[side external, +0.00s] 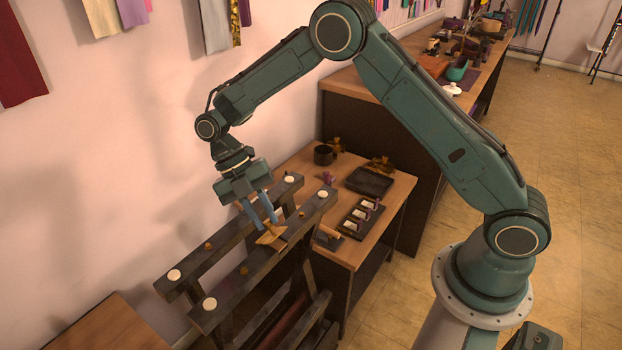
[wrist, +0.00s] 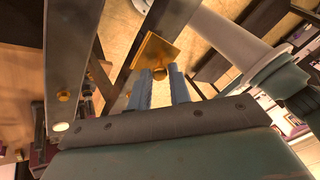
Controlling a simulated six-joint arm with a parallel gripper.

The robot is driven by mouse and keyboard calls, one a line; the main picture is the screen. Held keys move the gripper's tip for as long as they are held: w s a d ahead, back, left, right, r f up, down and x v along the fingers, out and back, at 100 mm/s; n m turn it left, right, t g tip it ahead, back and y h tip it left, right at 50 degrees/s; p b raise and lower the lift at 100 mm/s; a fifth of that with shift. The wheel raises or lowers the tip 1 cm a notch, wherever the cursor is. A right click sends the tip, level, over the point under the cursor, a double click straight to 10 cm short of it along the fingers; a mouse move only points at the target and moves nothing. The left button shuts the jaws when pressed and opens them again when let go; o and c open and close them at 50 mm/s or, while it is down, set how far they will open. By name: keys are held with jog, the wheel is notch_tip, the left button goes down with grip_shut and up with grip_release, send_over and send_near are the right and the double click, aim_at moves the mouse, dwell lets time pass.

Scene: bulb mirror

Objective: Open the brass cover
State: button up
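The brass cover (side external: 269,239) is at the front beam of the dark wooden frame, just below my gripper (side external: 266,224). In the wrist view the brass cover (wrist: 156,53) shows as a square golden plate, turned at an angle to the beam beside it, with a small round knob (wrist: 159,75) toward me. My gripper's two blue fingers (wrist: 160,76) stand on either side of this knob and look closed on it, with the knob filling the gap. What lies under the cover is hidden.
The dark frame (side external: 235,284) has two parallel beams with white round discs and small brass knobs. A wooden bench (side external: 383,214) behind it holds a black tray (side external: 369,182), a dark mug (side external: 324,154) and small items. A wall stands close behind.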

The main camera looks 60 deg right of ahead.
jog(key=shift+o, duration=1.4)
jog(key=shift+s, duration=0.2)
